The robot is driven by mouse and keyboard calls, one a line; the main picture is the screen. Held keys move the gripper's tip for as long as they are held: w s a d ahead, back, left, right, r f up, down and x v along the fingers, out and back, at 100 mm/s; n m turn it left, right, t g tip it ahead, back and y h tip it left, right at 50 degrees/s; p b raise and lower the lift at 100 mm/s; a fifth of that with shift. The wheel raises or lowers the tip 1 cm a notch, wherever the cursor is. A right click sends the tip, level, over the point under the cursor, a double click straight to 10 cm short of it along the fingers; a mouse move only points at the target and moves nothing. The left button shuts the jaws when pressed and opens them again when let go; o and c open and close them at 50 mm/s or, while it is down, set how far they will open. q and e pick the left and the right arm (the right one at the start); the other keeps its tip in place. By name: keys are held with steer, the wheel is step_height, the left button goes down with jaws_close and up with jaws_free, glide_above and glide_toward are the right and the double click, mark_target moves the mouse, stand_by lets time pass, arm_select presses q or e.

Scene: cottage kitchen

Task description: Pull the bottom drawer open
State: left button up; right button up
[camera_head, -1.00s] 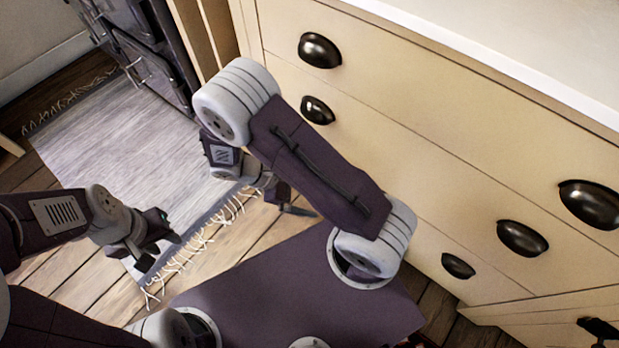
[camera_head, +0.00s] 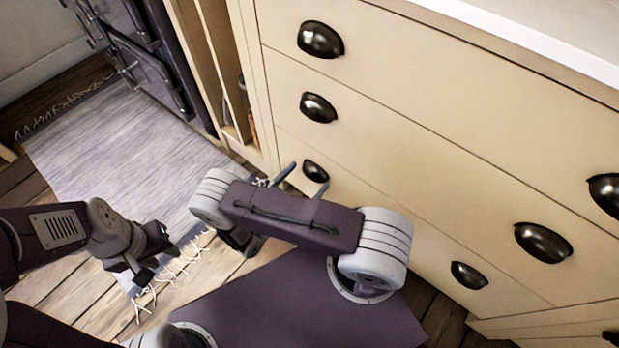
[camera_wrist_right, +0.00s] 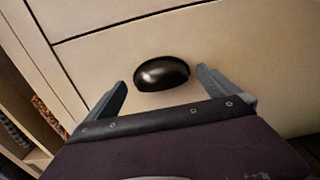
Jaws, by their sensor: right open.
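The bottom drawer (camera_head: 345,195) is the lowest cream front of the cabinet and looks shut. Its dark cup handle (camera_head: 315,171) shows at the left in the head view, with a second cup handle (camera_head: 468,275) further right. My right gripper (camera_head: 291,180) is open, with its fingertips close to the left handle. In the right wrist view the dark handle (camera_wrist_right: 162,73) lies ahead between the two spread fingers of the gripper (camera_wrist_right: 161,90); I cannot tell whether they touch it. My left gripper (camera_head: 160,258) is above the rug edge; its jaw state is unclear.
Two drawers with dark cup handles (camera_head: 319,107) sit above the bottom one, under a white countertop (camera_head: 540,45). A grey fringed rug (camera_head: 110,150) lies on the wooden floor at left, before a dark stove (camera_head: 150,60). Open shelving (camera_head: 215,70) stands left of the drawers.

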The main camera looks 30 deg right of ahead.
steer(key=shift+x, duration=1.05)
arm_select(q)
steer(key=shift+f, duration=0.4)
